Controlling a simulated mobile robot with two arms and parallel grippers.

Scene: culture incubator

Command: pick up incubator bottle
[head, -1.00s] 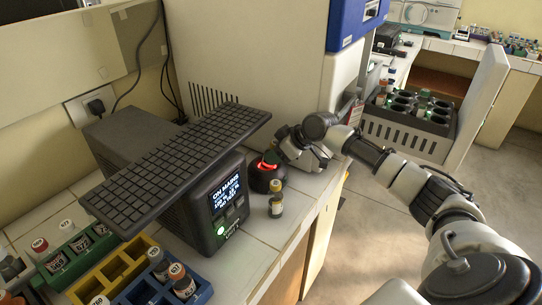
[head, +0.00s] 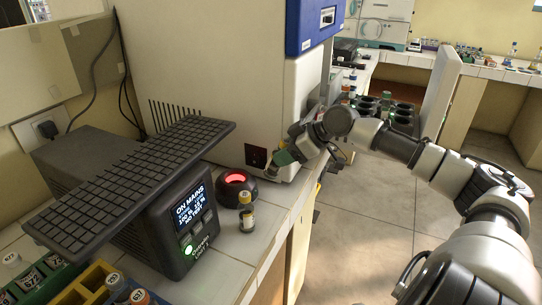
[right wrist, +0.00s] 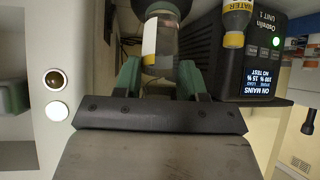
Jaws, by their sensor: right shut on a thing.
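My right gripper (head: 287,160) is above the counter's right part, in front of the white incubator cabinet. In the right wrist view, its green fingers (right wrist: 160,82) are shut on a clear bottle (right wrist: 161,42) with a white and yellow label and dark contents. The far end of this bottle is cut off by the picture's top edge. In the head view the gripper mostly hides it. My left gripper is not in view.
A small yellow-capped bottle (head: 246,220) stands on the counter (head: 225,265), beside a black puck with a red glowing ring (head: 237,188). A black power unit (head: 190,222) carries a keyboard-like slab (head: 130,180).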

